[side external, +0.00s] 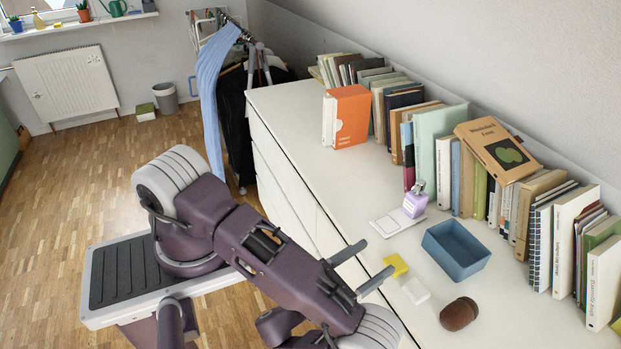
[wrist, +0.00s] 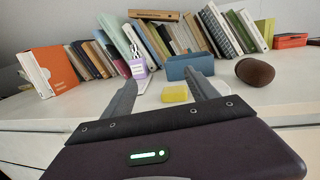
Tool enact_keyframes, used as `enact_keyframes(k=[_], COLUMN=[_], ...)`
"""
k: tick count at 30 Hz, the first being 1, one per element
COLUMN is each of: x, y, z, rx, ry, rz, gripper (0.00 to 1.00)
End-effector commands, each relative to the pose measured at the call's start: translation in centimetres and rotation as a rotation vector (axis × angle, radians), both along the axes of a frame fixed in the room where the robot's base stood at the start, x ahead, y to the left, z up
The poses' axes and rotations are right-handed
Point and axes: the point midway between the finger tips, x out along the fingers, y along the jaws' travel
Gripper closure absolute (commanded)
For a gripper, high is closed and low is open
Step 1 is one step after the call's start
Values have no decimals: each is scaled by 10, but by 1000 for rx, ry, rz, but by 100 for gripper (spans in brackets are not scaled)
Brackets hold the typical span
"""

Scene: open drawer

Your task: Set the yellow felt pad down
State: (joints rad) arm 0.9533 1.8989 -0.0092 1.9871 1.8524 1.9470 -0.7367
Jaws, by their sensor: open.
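The yellow felt pad (side external: 396,264) lies on the white cabinet top near its front edge, next to a small white block (side external: 415,290). My gripper (side external: 379,255) is open, with its two fingers apart at the cabinet's front edge. In the side view, one fingertip is close to the pad. In the wrist view, the pad (wrist: 174,94) shows between the two fingers of my gripper (wrist: 161,77), nearer the right one. I cannot tell whether a finger touches it.
A blue open box (side external: 456,262) stands behind the pad. A brown rounded object (side external: 459,313) lies to the right. A purple bottle (side external: 415,201) stands by a white card (side external: 388,226). Books (side external: 445,172) and an orange box file (side external: 350,117) line the back.

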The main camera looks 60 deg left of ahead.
Motion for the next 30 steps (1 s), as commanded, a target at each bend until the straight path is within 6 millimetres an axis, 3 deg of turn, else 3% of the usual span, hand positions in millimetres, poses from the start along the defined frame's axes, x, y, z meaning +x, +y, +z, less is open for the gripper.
enact_keyframes(k=[3, 6, 9, 13, 16, 18, 20, 24, 27, 30], x=[20, 9, -27, -97, -144, -167, -178, -180, -175, -172], y=[29, 69, 110, 137, 130, 112, 93, 48, 29, 19], z=[82, 146, 198, 236, 246, 250, 255, 280, 301, 315], rx=[-82, -190, -365, -703, -1051, -1337, -1605, -2197, -2484, -2633], ry=[-131, -210, -259, -272, -257, -241, -225, -203, -200, -199], rz=[333, 663, 1015, 1436, 1676, 1783, 1821, 1722, 1576, 1469], gripper=[32, 32, 32, 32, 32, 32, 32, 32, 32, 35])
